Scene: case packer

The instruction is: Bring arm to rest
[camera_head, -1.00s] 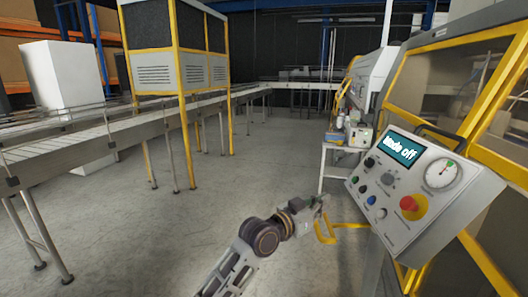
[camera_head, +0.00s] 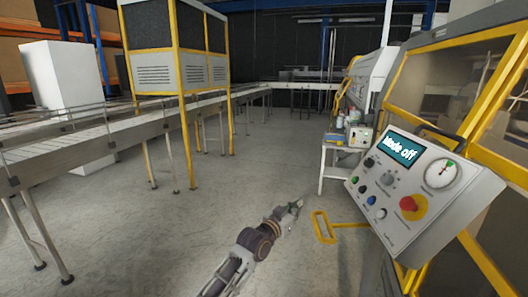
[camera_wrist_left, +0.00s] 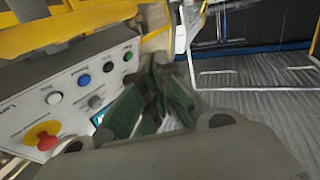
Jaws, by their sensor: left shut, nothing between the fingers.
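My left gripper (camera_head: 296,208) shows in the head view at the lower middle, at the end of my left arm, over the grey floor. It is shut and empty, apart from the control panel (camera_head: 412,240) on the right. In the left wrist view its greenish fingers (camera_wrist_left: 152,98) are together, in front of part of the control panel (camera_wrist_left: 88,60). The panel's screen reads "Mode off" in the head view. My right gripper is not in view.
The yellow-framed machine (camera_head: 500,52) stands at the right behind the panel. A small white table (camera_head: 342,150) holds bottles and a box. A conveyor (camera_head: 60,145) runs along the left. A yellow floor frame (camera_head: 322,228) lies near my gripper. The middle floor is open.

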